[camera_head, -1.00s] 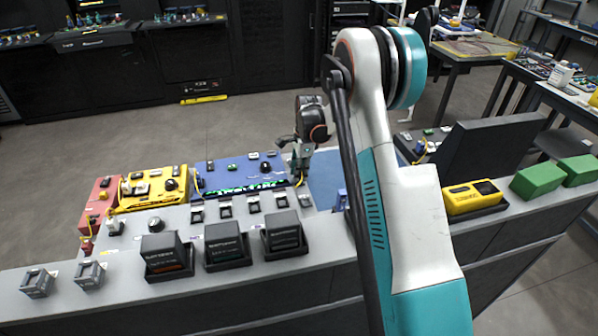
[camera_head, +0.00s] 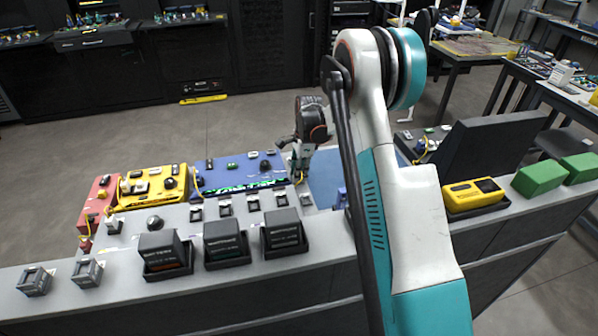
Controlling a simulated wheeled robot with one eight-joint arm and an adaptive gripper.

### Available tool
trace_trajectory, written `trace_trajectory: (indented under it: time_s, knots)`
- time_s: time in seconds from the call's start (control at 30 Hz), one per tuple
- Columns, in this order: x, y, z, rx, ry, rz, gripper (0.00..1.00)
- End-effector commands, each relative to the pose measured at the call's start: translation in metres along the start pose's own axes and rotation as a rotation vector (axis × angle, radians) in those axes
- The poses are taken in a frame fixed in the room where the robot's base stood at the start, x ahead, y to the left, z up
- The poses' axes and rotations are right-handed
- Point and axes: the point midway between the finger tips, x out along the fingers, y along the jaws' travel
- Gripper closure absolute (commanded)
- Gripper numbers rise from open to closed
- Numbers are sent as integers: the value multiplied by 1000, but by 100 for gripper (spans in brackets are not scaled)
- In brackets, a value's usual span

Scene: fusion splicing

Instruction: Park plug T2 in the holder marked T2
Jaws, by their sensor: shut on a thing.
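My gripper (camera_head: 299,176) is over the right end of the row of small holders, at the right edge of the blue panel. It points down and is shut on a small plug, mostly hidden by the fingers. A bit of yellow cable (camera_head: 301,179) shows at the fingertips. A row of small dark holders, including a middle one (camera_head: 253,203), runs along the grey bench in front of the blue panel (camera_head: 240,175). The rightmost holder (camera_head: 305,200) lies just below the gripper. The markings are too small to read, so I cannot tell which holder is T2 or whether plug and holder touch.
Black boxes in trays, such as the middle one (camera_head: 226,241), stand in front of the holders. Yellow (camera_head: 152,187) and red (camera_head: 98,200) panels are at the left. A yellow device (camera_head: 473,195) and green blocks (camera_head: 538,179) are at the right. My arm hides part of the bench.

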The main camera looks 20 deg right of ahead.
Motion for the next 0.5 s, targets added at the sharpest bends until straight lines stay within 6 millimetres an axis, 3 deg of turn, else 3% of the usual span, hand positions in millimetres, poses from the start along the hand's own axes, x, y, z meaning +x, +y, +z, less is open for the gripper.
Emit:
trace_trajectory:
  time_s: [0.17,0.2,0.3,0.5]
  knots:
    - [2,0,0,0,0,0,100]
    - [2,0,0,0,0,0,75]
    - [2,0,0,0,0,0,54]
    - [2,0,0,0,0,0,54]
